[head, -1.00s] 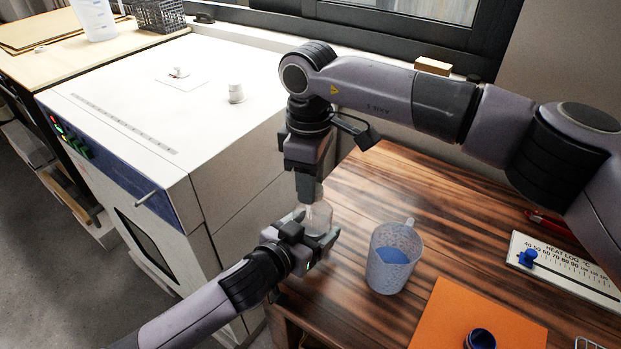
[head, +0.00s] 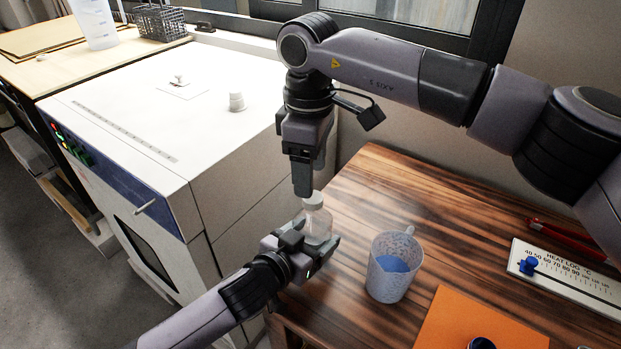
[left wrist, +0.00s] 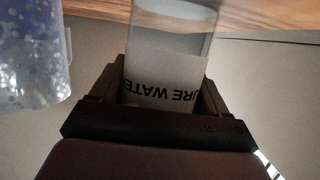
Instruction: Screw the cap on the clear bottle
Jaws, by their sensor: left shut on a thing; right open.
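The clear bottle (head: 318,226) stands upright in my left gripper (head: 311,244), which is shut on its body. The left wrist view shows the bottle (left wrist: 172,45) between the fingers, with a pale label with dark lettering, upside down in that view. A white cap (head: 313,199) sits on the bottle's neck; how tight it is cannot be seen. My right gripper (head: 303,188) points down just above and beside the cap, open and with nothing visible in it. Its fingers overlap in this view, so the gap is hidden.
A jug with blue liquid (head: 394,264) stands right of the bottle on the wooden table (head: 460,240). An orange mat (head: 470,322) and a heat log board (head: 568,275) lie further right. The white oven (head: 130,110) stands left, with a small white item (head: 236,102) on top.

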